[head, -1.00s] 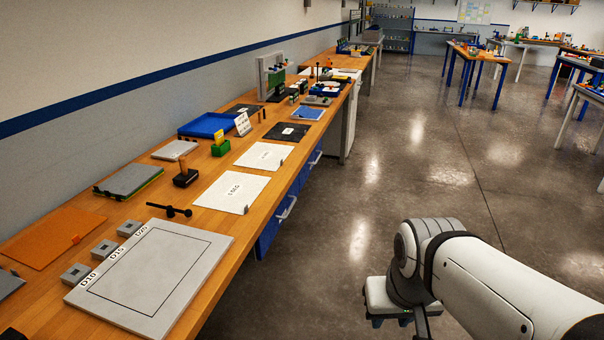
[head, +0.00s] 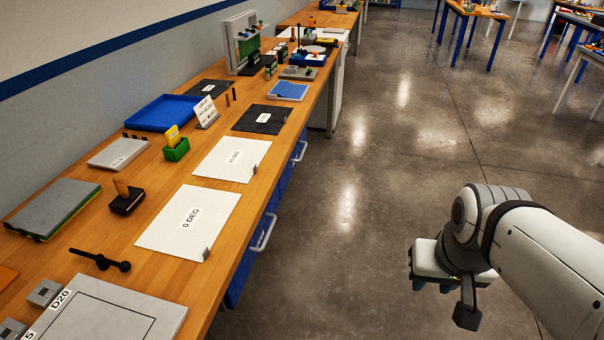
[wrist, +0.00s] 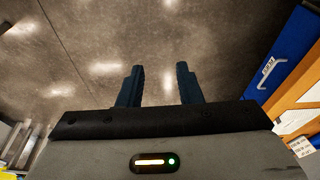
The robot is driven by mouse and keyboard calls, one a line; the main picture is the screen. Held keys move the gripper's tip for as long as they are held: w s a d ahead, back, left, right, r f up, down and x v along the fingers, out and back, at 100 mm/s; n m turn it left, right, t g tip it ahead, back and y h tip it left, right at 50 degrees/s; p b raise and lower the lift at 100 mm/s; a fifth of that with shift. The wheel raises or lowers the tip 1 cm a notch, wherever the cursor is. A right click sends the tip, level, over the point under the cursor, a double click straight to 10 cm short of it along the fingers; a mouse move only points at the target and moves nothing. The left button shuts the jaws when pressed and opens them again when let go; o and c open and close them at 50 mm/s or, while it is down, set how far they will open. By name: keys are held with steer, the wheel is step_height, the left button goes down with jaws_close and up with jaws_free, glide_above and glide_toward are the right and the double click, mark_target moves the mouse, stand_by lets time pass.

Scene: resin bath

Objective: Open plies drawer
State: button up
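Two blue drawer fronts with pale bar handles show under the wooden bench in the head view: a nearer drawer (head: 238,274) with its handle (head: 264,232), and a farther drawer (head: 285,182) with its handle (head: 300,151). Both look closed. I cannot read a label to tell which is the plies drawer. A blue front (wrist: 285,45) with a pale handle (wrist: 266,73) also shows at the right of the wrist view. My gripper (wrist: 160,86) is open and empty, its two dark fingers apart over bare floor. In the head view it hangs right of the bench, well away from the drawers.
The bench top (head: 165,190) carries a white 0 DEG sheet (head: 188,222), another white sheet (head: 232,158), a black mat (head: 262,120), a blue tray (head: 168,112) and a grey framed plate (head: 110,315). The concrete floor (head: 350,245) between bench and arm is clear.

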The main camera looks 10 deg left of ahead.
steer(key=shift+s+a, duration=0.1)
steer(key=shift+a, duration=0.05)
steer(key=w+a+f+g+y+b, duration=0.2)
steer(key=w+a+f+y+b, duration=1.4)
steer(key=w+a+f+b, duration=0.95)
steer(key=w+a, duration=0.1)
steer(key=a, duration=0.8)
steer(key=shift+a+m+p, duration=0.25)
steer(key=shift+m+p, duration=0.05)
steer(key=shift+p, duration=0.1)
steer(key=shift+w, duration=0.1)
steer(key=shift+c, duration=0.2)
jaws_close()
